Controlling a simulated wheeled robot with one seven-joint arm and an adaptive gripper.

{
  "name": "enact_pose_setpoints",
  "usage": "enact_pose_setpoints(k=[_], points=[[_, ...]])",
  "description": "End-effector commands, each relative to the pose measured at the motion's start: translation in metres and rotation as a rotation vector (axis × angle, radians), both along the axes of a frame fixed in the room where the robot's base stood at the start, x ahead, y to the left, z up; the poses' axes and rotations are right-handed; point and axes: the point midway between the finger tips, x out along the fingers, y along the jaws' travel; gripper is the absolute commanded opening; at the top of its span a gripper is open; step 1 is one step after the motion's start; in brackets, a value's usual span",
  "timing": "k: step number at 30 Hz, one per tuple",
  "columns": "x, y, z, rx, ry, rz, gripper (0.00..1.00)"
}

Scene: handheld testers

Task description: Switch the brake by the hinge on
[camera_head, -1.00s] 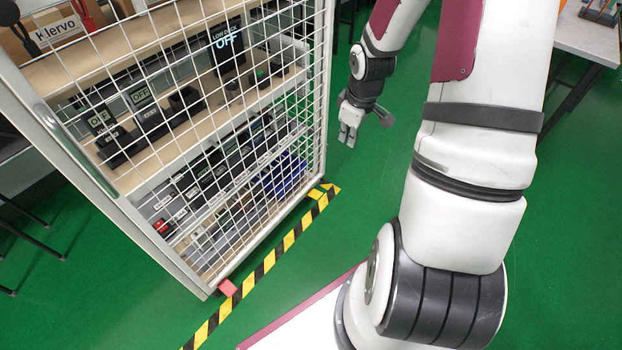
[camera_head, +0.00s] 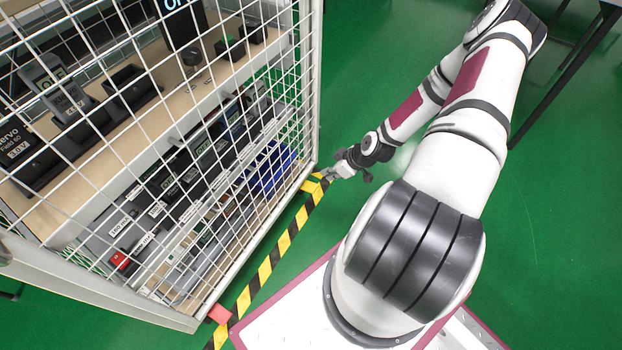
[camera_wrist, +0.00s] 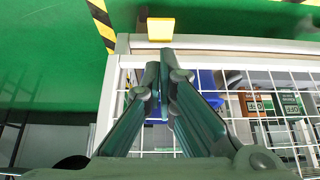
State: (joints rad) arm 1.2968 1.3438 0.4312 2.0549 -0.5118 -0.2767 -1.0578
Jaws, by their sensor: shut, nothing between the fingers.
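The mesh cage (camera_head: 318,90) has two small coloured blocks low at its bottom edge, which look like brake pedals. A yellow one (camera_head: 312,187) is at the far corner and a red one (camera_head: 219,314) at the near corner. I cannot make out a hinge, so I cannot tell which block is beside it. My gripper (camera_head: 330,174) is low by the far corner, close to the yellow block. In the wrist view my gripper (camera_wrist: 160,66) is shut and empty, its tips pointing towards the yellow block (camera_wrist: 160,29), apparently apart from it.
Yellow-black floor tape (camera_head: 266,268) runs along the cage. Shelves behind the mesh hold handheld testers (camera_head: 62,92), a blue bin (camera_head: 270,168) and a red item (camera_head: 120,260). Green floor (camera_head: 545,200) is open to the right, with dark table legs (camera_head: 565,75) at upper right.

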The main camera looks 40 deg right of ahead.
Motion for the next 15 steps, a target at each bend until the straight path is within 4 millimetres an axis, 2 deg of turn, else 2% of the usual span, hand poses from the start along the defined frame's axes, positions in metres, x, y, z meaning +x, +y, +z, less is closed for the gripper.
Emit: enact_pose_setpoints(k=[1, 4, 15], points=[[-0.0002, 0.001, -0.0077, 0.005, -0.01, -0.008, 0.0], [0.0, 0.0015, -0.0123, 0.005, -0.021, -0.011, 0.0], [0.0004, 0.002, -0.0132, 0.005, -0.022, -0.01, 0.0]])
